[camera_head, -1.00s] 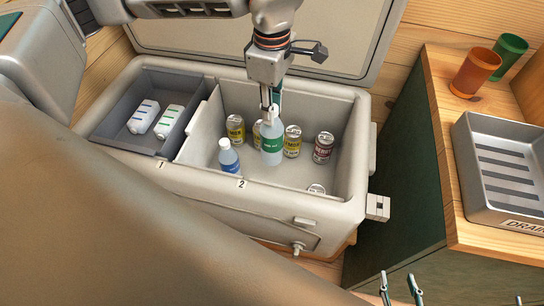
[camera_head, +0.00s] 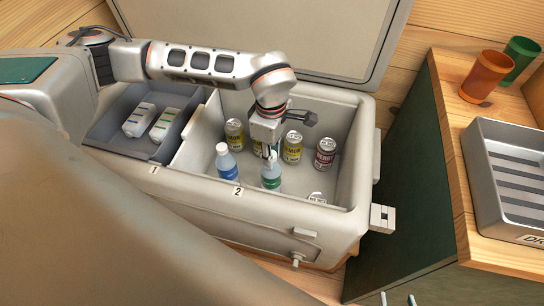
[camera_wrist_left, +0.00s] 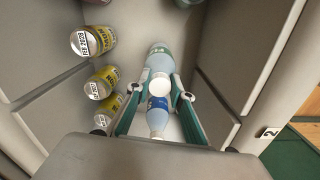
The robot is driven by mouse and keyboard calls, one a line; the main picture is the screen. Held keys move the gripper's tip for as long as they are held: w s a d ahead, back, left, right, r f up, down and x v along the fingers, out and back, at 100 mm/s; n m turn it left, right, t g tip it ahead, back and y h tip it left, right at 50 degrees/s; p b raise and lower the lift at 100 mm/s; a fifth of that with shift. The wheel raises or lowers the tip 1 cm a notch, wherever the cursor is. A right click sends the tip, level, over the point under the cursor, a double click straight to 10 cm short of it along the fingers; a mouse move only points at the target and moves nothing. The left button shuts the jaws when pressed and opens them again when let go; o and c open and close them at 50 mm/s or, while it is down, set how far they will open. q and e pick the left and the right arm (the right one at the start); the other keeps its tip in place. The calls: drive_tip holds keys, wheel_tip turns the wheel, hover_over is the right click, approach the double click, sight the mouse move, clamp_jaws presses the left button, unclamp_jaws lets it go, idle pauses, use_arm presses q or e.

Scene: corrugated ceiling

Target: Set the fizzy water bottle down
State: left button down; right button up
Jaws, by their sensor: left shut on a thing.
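The fizzy water bottle (camera_head: 271,183), clear blue with a green label and white cap, is upright inside compartment 2 of the cooler (camera_head: 190,197). My left gripper (camera_head: 270,155) is shut on it near the cap, from above. In the left wrist view the bottle (camera_wrist_left: 160,62) is between the two fingers. I cannot tell whether its base touches the cooler floor. A bottle with a blue label (camera_head: 228,165) stands just left of it. Only the fingertips of my right gripper (camera_head: 398,300) show at the bottom edge, apart and empty.
Several cans stand in the same compartment, including a yellow can (camera_head: 292,147) and a dark red can (camera_head: 325,153). Compartment 1 holds two white packs (camera_head: 140,120). The cooler lid (camera_head: 330,35) is open behind. A counter with a drain tray (camera_head: 475,165) and cups is right.

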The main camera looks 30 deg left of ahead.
use_arm(q)
drive_tip(key=shift+f, duration=0.65)
drive_tip(key=c, duration=1.7)
unclamp_jaws()
wheel_tip(320, 180, up, 11)
drive_tip(key=shift+f+p, duration=0.1)
drive_tip(key=shift+p, duration=0.9)
drive_tip(key=shift+r, duration=0.6)
drive_tip(key=shift+s, duration=0.1)
